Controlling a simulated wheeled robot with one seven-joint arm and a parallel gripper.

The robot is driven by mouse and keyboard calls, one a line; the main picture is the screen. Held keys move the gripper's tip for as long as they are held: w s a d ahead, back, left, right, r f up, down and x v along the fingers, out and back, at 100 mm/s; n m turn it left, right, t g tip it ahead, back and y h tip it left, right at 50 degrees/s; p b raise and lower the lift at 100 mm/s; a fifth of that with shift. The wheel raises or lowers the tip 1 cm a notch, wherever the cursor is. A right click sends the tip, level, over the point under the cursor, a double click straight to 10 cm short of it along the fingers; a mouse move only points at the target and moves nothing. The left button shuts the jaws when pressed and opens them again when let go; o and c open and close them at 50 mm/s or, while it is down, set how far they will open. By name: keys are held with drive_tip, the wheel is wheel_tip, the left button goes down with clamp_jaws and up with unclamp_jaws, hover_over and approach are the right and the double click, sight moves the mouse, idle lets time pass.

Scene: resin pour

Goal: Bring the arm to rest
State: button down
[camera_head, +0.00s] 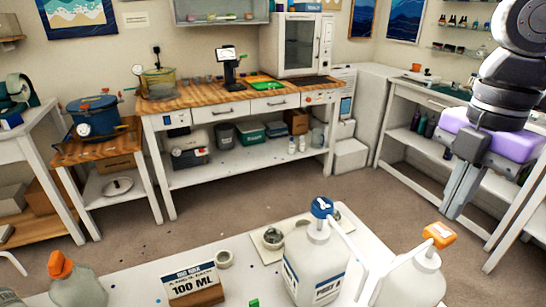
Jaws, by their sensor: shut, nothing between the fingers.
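My arm hangs down from the upper right of the picture. My gripper (455,208) points downward, its two grey fingers close together and nothing seen between them. It is in the air above and behind the orange-topped pump jug (412,283), apart from it. In the picture it overlaps the right-hand side bench (402,92); its distance from that bench is hard to tell.
The near table (140,278) holds a blue-topped pump jug (318,265), a 100 ML sign (190,284), a tape roll (224,259) and an orange-capped bottle (77,285). Open floor (250,200) lies between it and the wooden-topped workbench (205,100).

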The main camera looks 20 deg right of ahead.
sight(442, 231)
drive_tip(key=f, duration=0.2)
drive_tip(key=f+b, duration=0.1)
drive_tip(key=f, duration=0.1)
drive_tip(key=shift+d, duration=0.3)
drive_tip(key=shift+r, duration=0.25)
drive_tip(key=shift+r+p, duration=0.75)
drive_tip(key=shift+p, duration=0.25)
drive_tip(key=shift+a, duration=0.1)
